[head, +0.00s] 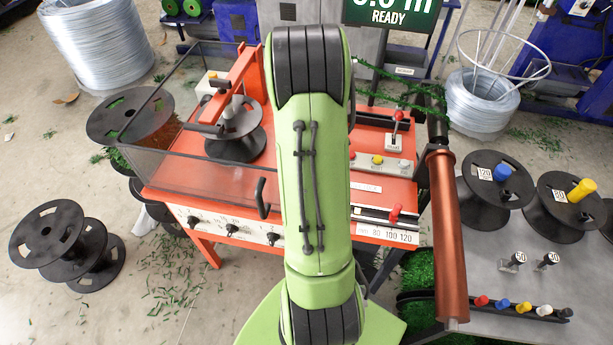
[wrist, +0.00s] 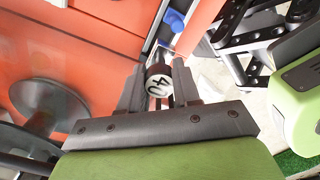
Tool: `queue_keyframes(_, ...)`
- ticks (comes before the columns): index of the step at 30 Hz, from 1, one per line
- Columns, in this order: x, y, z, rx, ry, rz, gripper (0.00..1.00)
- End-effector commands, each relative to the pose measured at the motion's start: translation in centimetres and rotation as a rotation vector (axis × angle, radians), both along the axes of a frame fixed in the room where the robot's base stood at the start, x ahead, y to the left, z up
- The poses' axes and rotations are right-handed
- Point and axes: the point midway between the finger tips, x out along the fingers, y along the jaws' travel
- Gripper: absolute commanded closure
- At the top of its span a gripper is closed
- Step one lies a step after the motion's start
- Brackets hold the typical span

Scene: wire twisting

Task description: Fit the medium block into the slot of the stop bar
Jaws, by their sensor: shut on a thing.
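My gripper (wrist: 158,84) is shut on a small dark block with a round white face marked 40 (wrist: 155,86), which I take as the medium block. The block sits between the two grey fingertips. In the head view my own arm hides the gripper and this block. What looks like the stop bar (head: 372,213) is a dark rail with a red knob at the front right of the orange bench, above the marks 80, 100 and 120. Its slot cannot be made out, and my arm covers its left part. The block's contact with it cannot be told.
The orange bench (head: 365,244) has a clear guard (head: 215,165) and a spool (head: 236,130) at left. A copper-coloured roller (head: 447,235) stands at its right. Two small numbered blocks (head: 512,261) and several coloured pegs (head: 522,307) stand on the grey table at right.

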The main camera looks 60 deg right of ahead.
Motion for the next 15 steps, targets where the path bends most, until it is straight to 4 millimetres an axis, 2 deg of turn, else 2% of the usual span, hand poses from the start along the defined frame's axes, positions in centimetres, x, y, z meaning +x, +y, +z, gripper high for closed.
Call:
queue_keyframes(1,0.0,0.0,-1.1,0.000,0.000,0.000,1.00)
queue_keyframes(6,0.0,0.0,-2.5,-0.001,-0.001,0.000,1.00)
queue_keyframes(15,0.0,0.0,-2.5,0.000,0.000,0.000,1.00)
